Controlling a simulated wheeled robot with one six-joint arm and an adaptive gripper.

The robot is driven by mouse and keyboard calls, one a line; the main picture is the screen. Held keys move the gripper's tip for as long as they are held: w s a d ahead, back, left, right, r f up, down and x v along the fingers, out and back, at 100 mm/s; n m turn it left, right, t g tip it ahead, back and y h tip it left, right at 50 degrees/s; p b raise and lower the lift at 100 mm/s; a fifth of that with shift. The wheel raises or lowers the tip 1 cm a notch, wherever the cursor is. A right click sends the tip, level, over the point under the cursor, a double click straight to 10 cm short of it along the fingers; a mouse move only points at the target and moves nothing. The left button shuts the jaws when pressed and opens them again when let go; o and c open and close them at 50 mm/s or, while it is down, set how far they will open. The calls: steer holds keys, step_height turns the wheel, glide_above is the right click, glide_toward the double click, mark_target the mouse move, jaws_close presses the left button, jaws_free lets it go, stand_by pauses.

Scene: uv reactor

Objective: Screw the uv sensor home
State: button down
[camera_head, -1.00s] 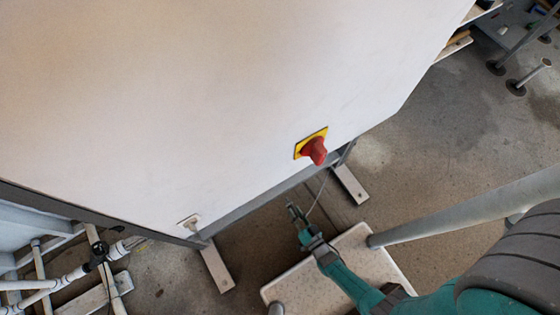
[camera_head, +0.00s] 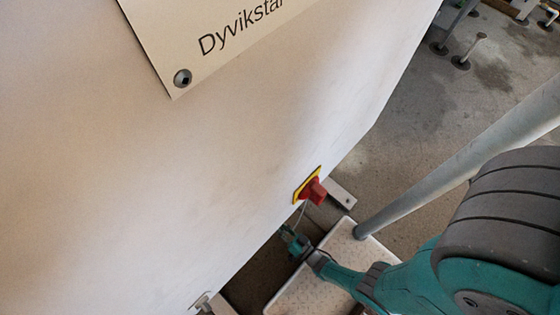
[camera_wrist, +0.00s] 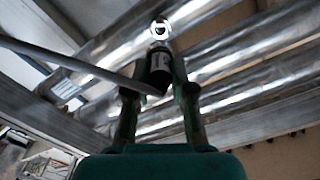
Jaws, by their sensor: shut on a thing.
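In the wrist view, my gripper (camera_wrist: 157,92) is shut on a dark cylindrical part, the uv sensor (camera_wrist: 159,68), with one finger on each side. A thick grey cable (camera_wrist: 70,65) crosses the view from the left to the sensor. A bright metal ring with a dark centre (camera_wrist: 160,29) shows just beyond the sensor, in front of shiny metal tubes (camera_wrist: 235,65). I cannot tell whether sensor and ring touch. In the head view, my gripper (camera_head: 291,239) is low beside the white cabinet's lower edge; the sensor is too small to make out there.
The large white cabinet (camera_head: 150,190) fills the left of the head view. A red knob on a yellow plate (camera_head: 314,190) sticks out just above my gripper. A pale platform (camera_head: 335,265) and a grey post (camera_head: 450,165) stand close to my arm. Open floor shows upper right.

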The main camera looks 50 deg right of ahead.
steer(key=shift+w, duration=2.8)
steer(key=shift+w, duration=1.4)
steer(key=shift+m, duration=2.6)
steer(key=shift+s, duration=0.1)
steer(key=shift+m, duration=2.5)
